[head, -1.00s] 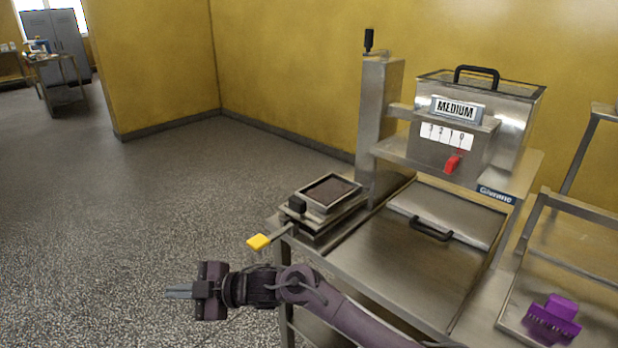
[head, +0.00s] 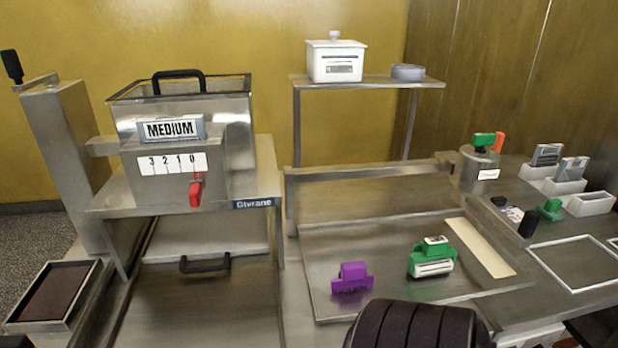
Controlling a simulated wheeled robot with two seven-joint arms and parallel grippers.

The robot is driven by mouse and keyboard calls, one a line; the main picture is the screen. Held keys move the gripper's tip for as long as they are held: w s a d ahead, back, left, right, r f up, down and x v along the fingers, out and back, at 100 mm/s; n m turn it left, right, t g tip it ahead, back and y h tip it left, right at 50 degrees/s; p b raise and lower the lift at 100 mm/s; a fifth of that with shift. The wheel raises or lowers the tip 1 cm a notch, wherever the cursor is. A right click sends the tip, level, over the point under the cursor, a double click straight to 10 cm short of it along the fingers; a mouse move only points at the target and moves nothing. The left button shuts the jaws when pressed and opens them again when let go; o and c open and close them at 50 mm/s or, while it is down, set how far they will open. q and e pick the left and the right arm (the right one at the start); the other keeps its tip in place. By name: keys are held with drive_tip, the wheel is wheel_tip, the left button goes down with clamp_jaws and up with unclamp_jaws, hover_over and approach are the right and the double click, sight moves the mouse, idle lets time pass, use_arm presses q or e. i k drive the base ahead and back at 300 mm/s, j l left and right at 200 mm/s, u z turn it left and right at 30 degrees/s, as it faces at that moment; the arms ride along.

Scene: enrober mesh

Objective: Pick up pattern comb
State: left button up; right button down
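A purple comb-like piece (head: 352,278) with a toothed lower edge stands on the metal tray (head: 325,302) right of the machine. A green piece (head: 432,258) with a white label and a pale strip on its front stands to its right on the same tray. The frames do not show for certain which of the two is the pattern comb. Neither of my grippers is in the head view. A dark ribbed part of mine shows at the bottom edge, in front of the tray.
The steel machine (head: 185,140) marked MEDIUM, with a red lever (head: 196,190), stands at left. A shelf (head: 380,84) holds a white box (head: 336,60). At right are a metal canister (head: 478,172), white holders (head: 566,190) and a white frame (head: 578,262). A cream strip (head: 480,247) lies on the tray.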

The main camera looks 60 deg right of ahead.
sight(351, 274)
drive_tip(key=i+z, duration=0.1)
drive_tip(key=z, duration=2.15)
